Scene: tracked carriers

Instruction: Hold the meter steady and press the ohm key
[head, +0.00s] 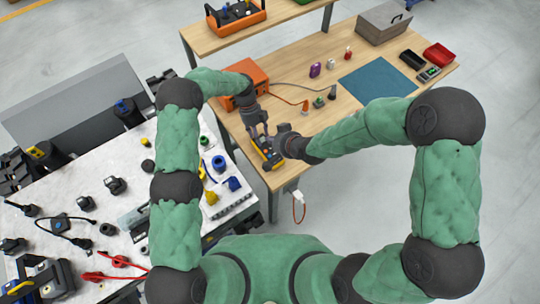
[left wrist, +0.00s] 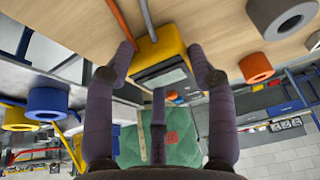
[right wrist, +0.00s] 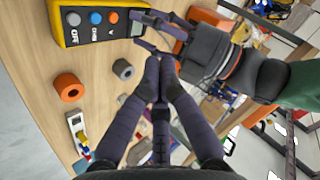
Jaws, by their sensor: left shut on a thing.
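The yellow and black meter (head: 268,155) lies near the front left corner of the wooden table. In the right wrist view the meter (right wrist: 66,38) shows a grey, a blue and an orange key in a row; the label under the blue key (right wrist: 96,18) appears to read OHM. My left gripper (head: 258,130) is shut on the meter, with its fingers on both sides of the yellow body (left wrist: 160,45) in the left wrist view. My right gripper (right wrist: 165,62) has its fingertips together, empty, beside the meter and apart from the keys. My left gripper partly covers the meter's end.
An orange box (head: 245,84) with leads stands behind the meter. An orange holder (head: 305,107) and a grey holder (head: 332,92) stand to the right. A blue mat (head: 378,82) lies farther right. A crowded grey bench (head: 120,175) is at left.

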